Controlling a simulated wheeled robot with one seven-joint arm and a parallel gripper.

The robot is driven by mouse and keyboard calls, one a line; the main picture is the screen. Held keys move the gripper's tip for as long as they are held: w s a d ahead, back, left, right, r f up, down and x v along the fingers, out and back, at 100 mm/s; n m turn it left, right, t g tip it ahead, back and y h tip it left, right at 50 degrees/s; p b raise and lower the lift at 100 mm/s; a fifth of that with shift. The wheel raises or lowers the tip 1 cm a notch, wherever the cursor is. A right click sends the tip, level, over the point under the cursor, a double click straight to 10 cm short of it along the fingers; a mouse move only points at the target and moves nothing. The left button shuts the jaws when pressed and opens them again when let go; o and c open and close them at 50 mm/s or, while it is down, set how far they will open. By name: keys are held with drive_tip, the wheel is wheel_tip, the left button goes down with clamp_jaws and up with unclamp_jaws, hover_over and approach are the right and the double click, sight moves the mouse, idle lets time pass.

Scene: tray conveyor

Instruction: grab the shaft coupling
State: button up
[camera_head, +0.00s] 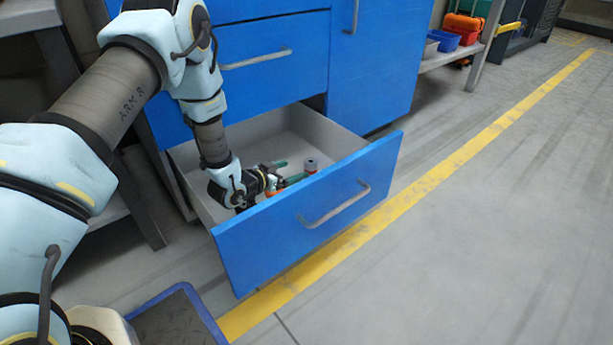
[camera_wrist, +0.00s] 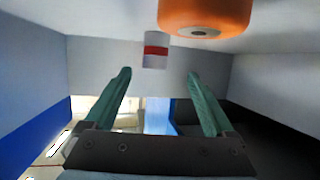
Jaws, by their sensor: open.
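The shaft coupling (camera_head: 311,166) appears to be the small grey cylinder with a red band, standing in the open drawer near its front panel. In the wrist view the coupling (camera_wrist: 155,51) is whitish-grey with a red middle band, just beyond the fingertips and roughly centred between them. My gripper (camera_head: 297,169) is low inside the drawer, its green fingers pointing toward the coupling. In the wrist view my gripper (camera_wrist: 159,73) is open, with nothing between the fingers. I cannot tell the exact gap to the coupling.
An orange round object (camera_wrist: 205,14) with a grey centre is close by at the top of the wrist view. The blue drawer front (camera_head: 310,220) and grey drawer walls (camera_head: 335,133) surround my gripper. Blue cabinet fronts (camera_head: 270,60) rise behind the drawer.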

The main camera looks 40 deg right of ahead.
sight(306, 166)
drive_tip(key=b+x, duration=0.1)
drive_tip(key=x, duration=0.1)
drive_tip(key=shift+d+f, duration=0.2)
drive_tip(key=shift+d, duration=0.05)
drive_tip(key=b+x, duration=0.3)
drive_tip(key=x, duration=0.1)
drive_tip(key=shift+s+d+r, duration=0.1)
drive_tip(key=shift+s, duration=0.25)
drive_tip(key=shift+d+b, duration=0.3)
drive_tip(key=shift+d, duration=0.05)
clamp_jaws()
